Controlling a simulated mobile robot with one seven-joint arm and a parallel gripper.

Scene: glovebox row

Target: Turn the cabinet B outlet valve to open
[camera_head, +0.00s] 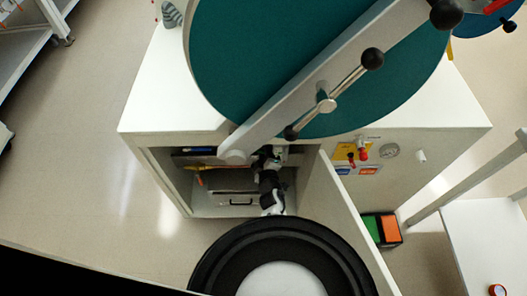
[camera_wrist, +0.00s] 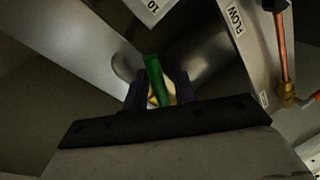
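A green lever (camera_wrist: 156,80), apparently a valve handle, stands between my gripper's two dark fingers in the wrist view. Yellowish, brass-like material shows behind it. My gripper (camera_wrist: 162,92) is around the lever, with a gap visible on each side, so it looks open. No label naming cabinet B is readable. In the head view my arm reaches into the open lower compartment (camera_head: 228,211) of a white cabinet (camera_head: 180,98). My fingertips and the lever cannot be made out there.
A large teal round door (camera_head: 240,50) with a diagonal bar and a handle (camera_head: 326,104) overhangs the compartment. An open door panel (camera_head: 335,215) stands to its right. In the wrist view, a "FLOW" label (camera_wrist: 236,18) and a copper pipe (camera_wrist: 281,50) are at right.

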